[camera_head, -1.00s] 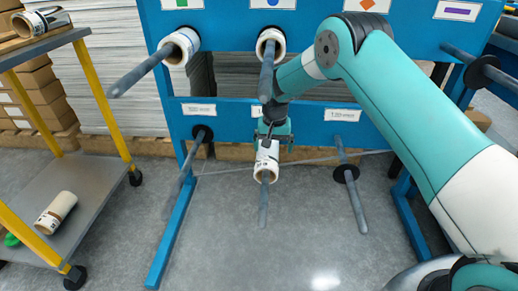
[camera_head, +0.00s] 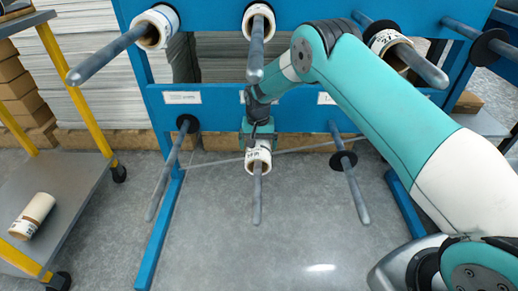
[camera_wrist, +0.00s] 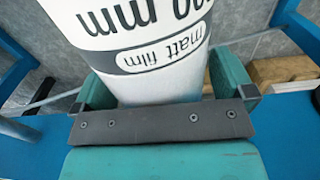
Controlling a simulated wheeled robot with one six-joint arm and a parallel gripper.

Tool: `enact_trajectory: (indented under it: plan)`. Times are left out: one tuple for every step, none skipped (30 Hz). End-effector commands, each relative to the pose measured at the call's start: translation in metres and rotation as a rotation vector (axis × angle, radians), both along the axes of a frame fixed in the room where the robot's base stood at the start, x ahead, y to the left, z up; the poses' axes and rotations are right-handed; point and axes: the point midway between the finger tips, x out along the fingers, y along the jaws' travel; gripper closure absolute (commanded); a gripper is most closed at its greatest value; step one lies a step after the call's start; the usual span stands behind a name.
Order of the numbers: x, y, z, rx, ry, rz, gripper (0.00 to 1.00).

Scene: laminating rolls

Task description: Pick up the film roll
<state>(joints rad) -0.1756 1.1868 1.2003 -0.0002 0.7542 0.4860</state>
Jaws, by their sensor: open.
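A white film roll (camera_head: 258,157) with dark lettering sits on the lower middle peg (camera_head: 257,200) of the blue rack. In the wrist view the same roll (camera_wrist: 150,65) shows "matt film" print. My gripper (camera_head: 257,141) is at this roll from behind and above. In the wrist view my gripper's (camera_wrist: 165,85) two jaws stand on either side of the roll, with the roll between them. The jaws are open. The far end of the roll is out of the wrist view.
Other rolls hang on the upper left peg (camera_head: 155,27), upper middle peg (camera_head: 258,20) and upper right peg (camera_head: 390,42). Bare lower pegs (camera_head: 165,175) (camera_head: 350,190) flank the roll. A cart at left holds a loose roll (camera_head: 32,216). The floor in front is clear.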

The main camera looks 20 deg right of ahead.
Motion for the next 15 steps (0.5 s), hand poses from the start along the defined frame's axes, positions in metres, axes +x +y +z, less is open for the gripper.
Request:
enact_trajectory:
  plan:
    - [0.0001, -0.0006, -0.0041, 0.000, 0.000, -0.001, 0.00]
    - [0.0002, -0.0008, -0.0045, 0.000, -0.001, -0.001, 0.00]
    - [0.0003, -0.0010, -0.0045, 0.000, -0.001, -0.001, 0.00]
    - [0.0002, -0.0012, -0.0042, 0.000, -0.001, -0.002, 0.00]
    - [0.0003, -0.0015, -0.0039, 0.000, -0.001, -0.002, 0.00]
    - [0.0002, -0.0017, -0.0037, 0.000, -0.001, -0.002, 0.00]
    - [0.0001, -0.0018, -0.0036, 0.000, -0.001, -0.002, 0.00]
    - [0.0002, -0.0024, -0.0036, 0.000, 0.000, -0.003, 0.00]
    - [0.0001, -0.0030, -0.0036, 0.000, 0.000, -0.004, 0.09]
    - [0.0001, -0.0032, -0.0036, 0.000, 0.000, -0.004, 0.16]
    - [0.0000, -0.0032, -0.0036, 0.000, 0.000, -0.004, 0.23]
    - [0.0000, -0.0032, -0.0036, 0.000, 0.000, -0.004, 0.32]
    - [0.0000, -0.0032, -0.0035, 0.000, 0.000, -0.004, 0.39]
    - [0.0000, -0.0032, -0.0035, 0.000, 0.000, -0.004, 0.46]
    - [0.0000, -0.0032, -0.0035, 0.000, 0.000, -0.004, 0.55]
